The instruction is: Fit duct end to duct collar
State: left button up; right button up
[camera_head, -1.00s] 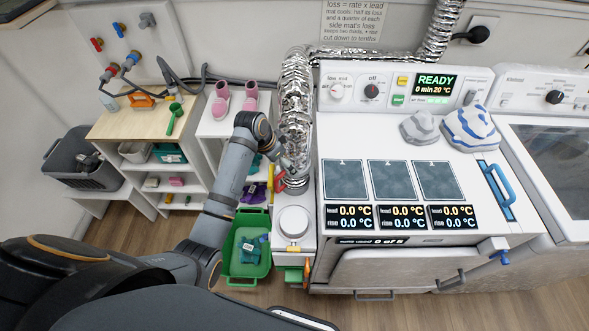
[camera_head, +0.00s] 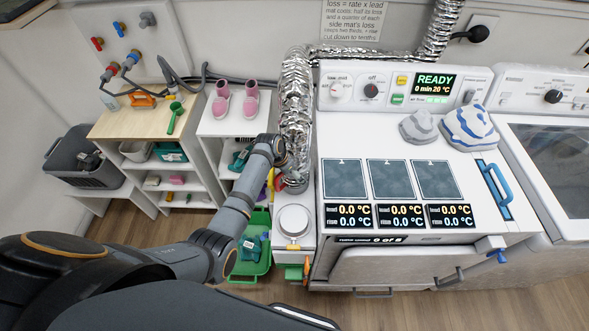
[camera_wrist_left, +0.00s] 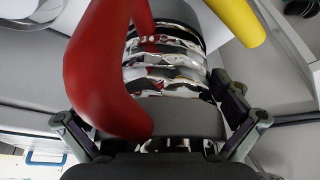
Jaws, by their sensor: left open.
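The silver foil duct (camera_head: 297,110) hangs down at the left side of the white machine. Its lower end is near a low white unit, partly behind my left wrist. In the left wrist view the ribbed foil (camera_wrist_left: 165,65) runs into a dark grey band (camera_wrist_left: 185,119). My left gripper (camera_wrist_left: 160,127) is open, with one finger on each side of that band; I cannot tell whether they touch it. A curved red handle (camera_wrist_left: 100,70) crosses in front of the foil. I cannot make out the collar separately, nor whether the duct end sits on it. My right gripper is not in view.
A round white cap (camera_head: 293,221) stands on the low unit in front of the duct. A green bin (camera_head: 250,268) is on the floor to the left. A yellow handle (camera_wrist_left: 236,20) is close by on the right in the wrist view. The machine (camera_head: 480,180) bounds the right.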

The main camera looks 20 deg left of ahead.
aim_at(297, 159)
pick_arm(q)
jog(key=shift+r, duration=0.1)
jog(key=c, duration=0.9)
notch_tip(297, 159, up, 10)
jog(key=shift+b, duration=0.85)
